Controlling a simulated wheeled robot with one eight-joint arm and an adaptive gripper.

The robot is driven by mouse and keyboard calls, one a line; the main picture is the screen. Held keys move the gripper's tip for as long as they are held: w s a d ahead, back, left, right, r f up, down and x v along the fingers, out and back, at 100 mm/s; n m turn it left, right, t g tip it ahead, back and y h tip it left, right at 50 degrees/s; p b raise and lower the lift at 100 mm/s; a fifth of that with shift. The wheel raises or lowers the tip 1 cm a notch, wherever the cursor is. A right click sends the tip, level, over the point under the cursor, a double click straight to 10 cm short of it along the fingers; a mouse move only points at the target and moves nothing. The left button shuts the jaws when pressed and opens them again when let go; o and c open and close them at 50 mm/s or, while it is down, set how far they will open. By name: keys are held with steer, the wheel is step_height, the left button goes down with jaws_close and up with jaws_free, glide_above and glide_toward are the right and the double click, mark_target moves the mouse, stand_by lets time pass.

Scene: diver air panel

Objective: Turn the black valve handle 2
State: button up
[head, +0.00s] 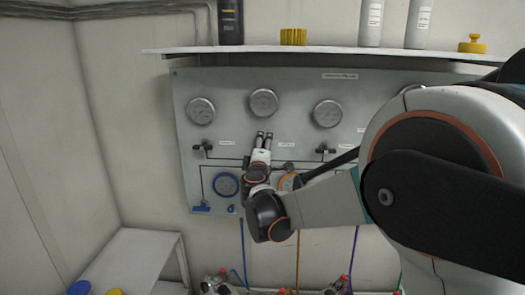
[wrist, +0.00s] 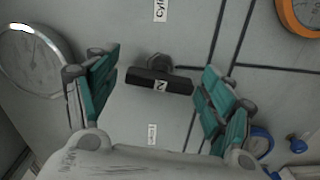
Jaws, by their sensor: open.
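In the head view my gripper (head: 264,137) is in front of the panel, below the second gauge, and hides the handle there.
The grey panel (head: 230,85) carries round gauges, such as one at upper left (head: 201,111). Black handles sit left (head: 204,147) and right (head: 325,149) of my gripper. A shelf (head: 280,49) with bottles and yellow caps runs above. A white bench (head: 130,262) stands at lower left.

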steer(key=s, duration=1.2)
steer(key=shift+a, duration=0.2)
steer(key=shift+s, duration=0.1)
steer(key=shift+c, duration=0.6)
